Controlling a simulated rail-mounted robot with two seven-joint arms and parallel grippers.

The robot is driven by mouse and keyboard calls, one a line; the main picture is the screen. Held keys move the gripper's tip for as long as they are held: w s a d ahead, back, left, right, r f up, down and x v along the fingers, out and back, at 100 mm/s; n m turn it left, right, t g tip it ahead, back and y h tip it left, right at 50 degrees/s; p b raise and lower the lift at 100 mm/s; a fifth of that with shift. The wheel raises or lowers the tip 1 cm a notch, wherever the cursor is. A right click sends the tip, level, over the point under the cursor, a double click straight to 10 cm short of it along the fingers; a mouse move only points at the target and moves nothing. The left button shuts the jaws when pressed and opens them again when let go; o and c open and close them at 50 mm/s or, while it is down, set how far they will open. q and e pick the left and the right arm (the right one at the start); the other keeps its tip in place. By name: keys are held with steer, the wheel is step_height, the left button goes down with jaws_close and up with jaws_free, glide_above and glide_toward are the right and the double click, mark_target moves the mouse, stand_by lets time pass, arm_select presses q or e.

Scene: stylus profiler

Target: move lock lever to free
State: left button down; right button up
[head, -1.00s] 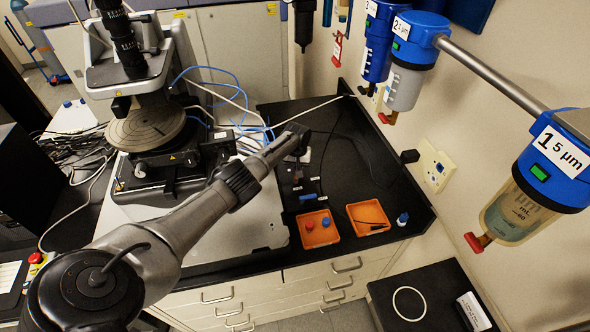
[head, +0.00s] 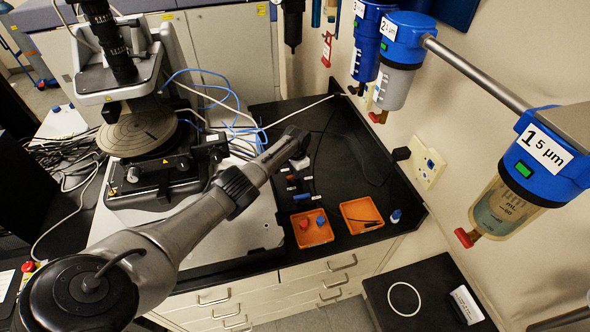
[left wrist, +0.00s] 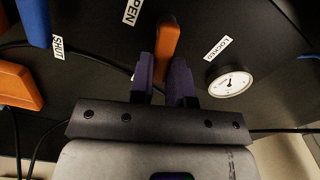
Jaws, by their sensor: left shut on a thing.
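The lock lever is an orange bar (left wrist: 169,45) in the left wrist view, near a label reading LOCKED (left wrist: 218,48). My left gripper (left wrist: 166,82) has purple fingers on both sides of the lever's near end and is shut on it. In the head view my left gripper (head: 297,138) is over the back of the black bench, and its arm hides the lever. My right gripper is not in view.
A round gauge (left wrist: 230,82) stands close to the right finger. A blue handle (left wrist: 33,22) with a SHUT label is at left. Two orange trays (head: 313,239) (head: 347,205) lie near the bench's front. A profiler (head: 138,133) stands at left. Filter housings (head: 525,190) hang at right.

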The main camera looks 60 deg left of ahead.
arm_select(q)
steer(key=shift+d+m+p, duration=0.2)
steer(key=shift+m, duration=0.6)
steer(key=shift+d+m+p, duration=0.15)
steer(key=shift+d+m, duration=0.05)
steer(key=shift+m, duration=0.6)
steer(key=shift+d, duration=0.1)
steer(key=c, duration=1.1)
jaws_free()
steer(key=shift+r, duration=0.1)
steer(key=shift+r, duration=0.3)
steer(key=shift+r+p, duration=1)
steer(key=shift+r, duration=5.55)
